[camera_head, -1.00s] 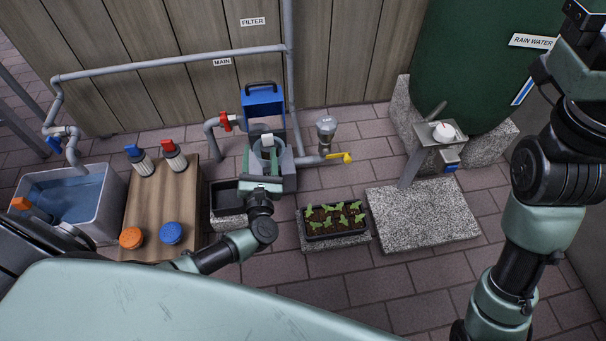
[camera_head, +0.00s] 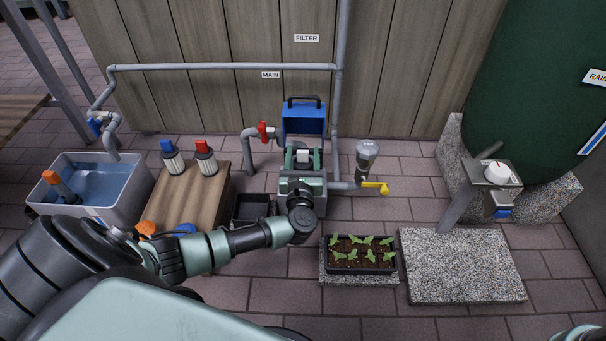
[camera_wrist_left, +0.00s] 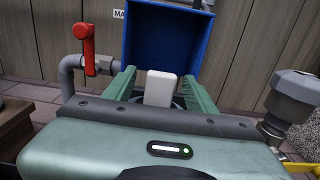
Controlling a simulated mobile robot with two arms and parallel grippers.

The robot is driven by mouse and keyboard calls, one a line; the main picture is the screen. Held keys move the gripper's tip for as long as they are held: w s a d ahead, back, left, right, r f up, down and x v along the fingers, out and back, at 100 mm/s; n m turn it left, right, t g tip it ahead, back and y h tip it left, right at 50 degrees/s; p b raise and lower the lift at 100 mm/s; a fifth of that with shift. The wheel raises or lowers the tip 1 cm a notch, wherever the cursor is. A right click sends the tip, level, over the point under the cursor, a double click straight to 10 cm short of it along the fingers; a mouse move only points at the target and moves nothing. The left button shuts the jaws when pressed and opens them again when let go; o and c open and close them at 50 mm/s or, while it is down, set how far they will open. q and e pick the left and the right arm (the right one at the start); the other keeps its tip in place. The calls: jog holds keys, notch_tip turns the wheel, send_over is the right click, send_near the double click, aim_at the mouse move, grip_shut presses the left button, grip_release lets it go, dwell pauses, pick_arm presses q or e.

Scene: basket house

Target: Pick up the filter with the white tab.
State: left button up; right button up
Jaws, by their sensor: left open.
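The white tab (camera_wrist_left: 160,88) of the filter stands up inside the grey filter housing, whose blue lid (camera_wrist_left: 160,45) is open behind it. In the head view the white tab (camera_head: 303,156) shows in front of the blue lid (camera_head: 303,118). The filter's body below the tab is hidden. My left gripper (camera_wrist_left: 160,92) is open, with one green finger on each side of the tab. It also shows over the housing in the head view (camera_head: 303,160).
A red-handled valve (camera_head: 263,131) stands left of the housing, a yellow-handled valve (camera_head: 375,187) right. Filters with blue (camera_head: 172,157) and red (camera_head: 206,158) tops stand on a wooden table (camera_head: 190,200). A water tub (camera_head: 125,205) is at left; a seedling tray (camera_head: 360,265) is in front.

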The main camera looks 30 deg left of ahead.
pick_arm(q)
grip_shut()
jog(key=shift+r, duration=0.1)
